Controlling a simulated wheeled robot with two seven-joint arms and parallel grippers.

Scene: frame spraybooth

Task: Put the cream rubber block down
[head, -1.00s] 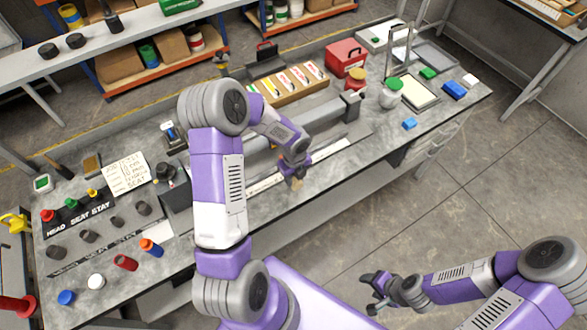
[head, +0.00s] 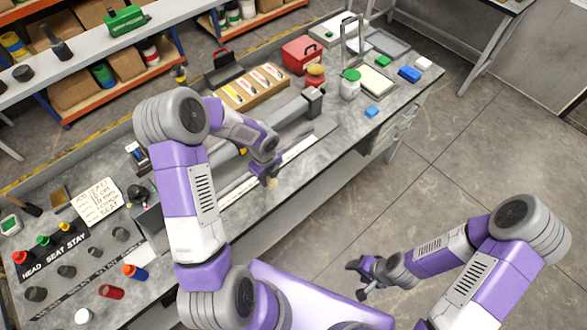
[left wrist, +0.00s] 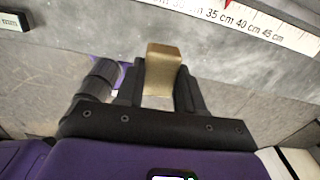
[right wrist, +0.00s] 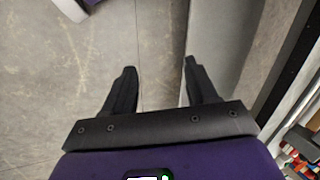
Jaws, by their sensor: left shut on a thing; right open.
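The cream rubber block (left wrist: 163,68) shows as a tan block between the fingers of my left gripper (left wrist: 158,88) in the left wrist view. The left gripper is shut on it. In the head view the block (head: 272,183) is a small tan spot at the tip of my left gripper (head: 268,174), over the front edge of the workbench (head: 215,222). I cannot tell whether the block touches the bench. My right gripper (head: 364,278) is open and empty over the floor; its spread fingers also show in the right wrist view (right wrist: 158,88).
A ruler strip (left wrist: 250,22) runs along the bench near the block. A blue block (head: 372,111), a jar with a green lid (head: 350,85) and a red box (head: 302,55) stand to the right. Several coloured knobs and cylinders are at the left. Floor (head: 460,150) is open on the right.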

